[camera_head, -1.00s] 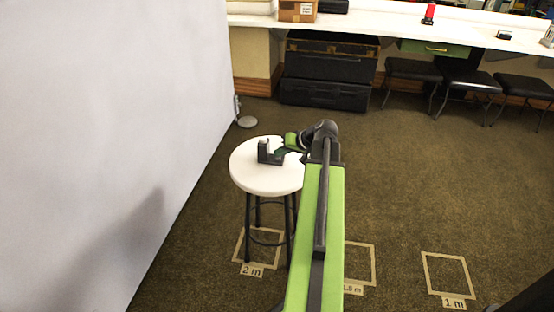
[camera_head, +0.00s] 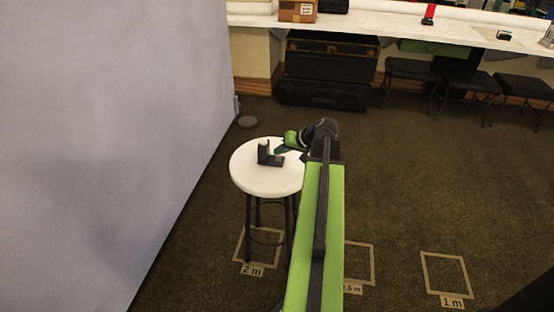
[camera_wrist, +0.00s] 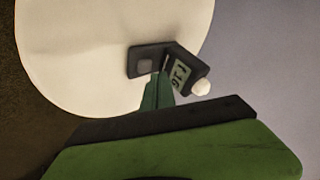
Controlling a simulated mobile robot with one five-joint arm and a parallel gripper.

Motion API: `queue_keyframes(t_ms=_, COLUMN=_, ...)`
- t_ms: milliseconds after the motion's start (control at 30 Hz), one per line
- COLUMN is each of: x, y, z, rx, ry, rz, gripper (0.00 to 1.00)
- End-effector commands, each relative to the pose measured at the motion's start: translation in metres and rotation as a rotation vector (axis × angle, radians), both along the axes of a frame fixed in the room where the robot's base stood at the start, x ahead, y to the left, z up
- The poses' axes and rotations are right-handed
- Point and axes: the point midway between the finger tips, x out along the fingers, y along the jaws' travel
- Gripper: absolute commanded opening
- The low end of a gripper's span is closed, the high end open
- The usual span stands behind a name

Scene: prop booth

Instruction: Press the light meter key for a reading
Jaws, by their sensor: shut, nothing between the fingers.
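The light meter (camera_head: 264,154) stands on the round white stool top (camera_head: 245,174). It is dark, with an upright part, a white dome and a low foot. In the wrist view the light meter (camera_wrist: 170,60) shows a lit display (camera_wrist: 180,76) with digits, turned on its side. A grey square key (camera_wrist: 145,65) sits on its foot. In the wrist view my gripper's tips (camera_wrist: 158,80) lie beside the foot, a little off the key. I cannot tell whether they touch the meter.
A big pale panel (camera_head: 110,120) stands left of the stool. Dark cases (camera_head: 325,75) sit under a white counter (camera_head: 385,24) at the back, with black stools (camera_head: 415,70) at right. Taped floor squares (camera_head: 445,275) lie in front; carpet at right is clear.

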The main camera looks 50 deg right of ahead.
Motion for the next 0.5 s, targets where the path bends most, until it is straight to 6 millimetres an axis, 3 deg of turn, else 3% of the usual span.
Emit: queue_keyframes(t_ms=500, x=0.000, y=0.000, z=0.048, rx=0.000, ry=0.000, rz=0.000, gripper=0.00)
